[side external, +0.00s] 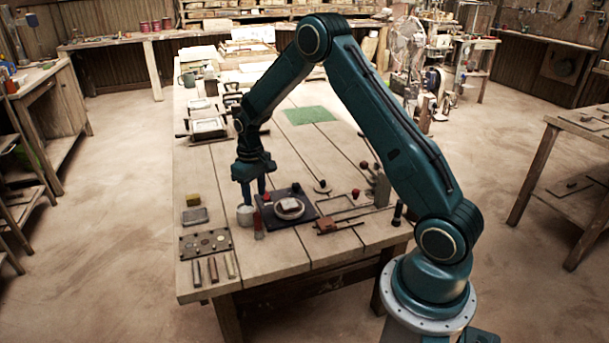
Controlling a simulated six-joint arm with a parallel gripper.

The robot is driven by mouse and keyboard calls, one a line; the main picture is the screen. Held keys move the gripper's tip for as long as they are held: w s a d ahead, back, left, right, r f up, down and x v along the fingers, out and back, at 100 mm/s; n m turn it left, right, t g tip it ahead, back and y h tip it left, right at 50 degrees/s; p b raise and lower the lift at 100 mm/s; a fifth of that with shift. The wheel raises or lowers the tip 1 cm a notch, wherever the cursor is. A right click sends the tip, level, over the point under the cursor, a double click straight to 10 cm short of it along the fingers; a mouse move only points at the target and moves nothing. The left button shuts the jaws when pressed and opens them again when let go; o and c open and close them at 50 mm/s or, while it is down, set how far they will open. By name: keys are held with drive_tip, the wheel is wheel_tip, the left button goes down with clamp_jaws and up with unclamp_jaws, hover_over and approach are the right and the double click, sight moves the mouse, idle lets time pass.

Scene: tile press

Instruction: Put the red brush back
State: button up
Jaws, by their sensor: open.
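My gripper (255,196) points down over the table's left front part, above and close to a white cup (245,215) and a dark square plate. Its two fingers show apart, and I see nothing clearly held between them. A slim upright red thing (259,226) stands just in front of the fingers, beside the cup; it may be the red brush, but it is too small to be sure. A small red knob-like thing (267,197) shows at the plate's back left edge. Whether the fingers touch the cup or the red things cannot be told.
The dark plate (300,214) bears a pale round piece. Metal rods with a reddish block (327,225) lie right. A green mat (309,115) lies farther back.

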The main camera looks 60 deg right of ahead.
drive_tip(key=s+a+r+t, duration=0.1)
drive_tip(key=s+a+r, duration=0.4)
drive_tip(key=r, duration=0.5)
drive_tip(key=s+a+r+t, duration=0.2)
drive_tip(key=s+a+r, duration=0.25)
drive_tip(key=r, duration=0.55)
drive_tip(key=s+a+r+n+t, duration=0.1)
drive_tip(key=s+a+r, duration=0.1)
drive_tip(key=s, duration=0.8)
drive_tip(key=s+a+r+t, duration=0.1)
drive_tip(key=s+a+r, duration=0.2)
drive_tip(key=s, duration=0.7)
drive_tip(key=shift+a+n+t, duration=0.3)
drive_tip(key=shift+a+n, duration=0.1)
drive_tip(key=shift+a, duration=0.1)
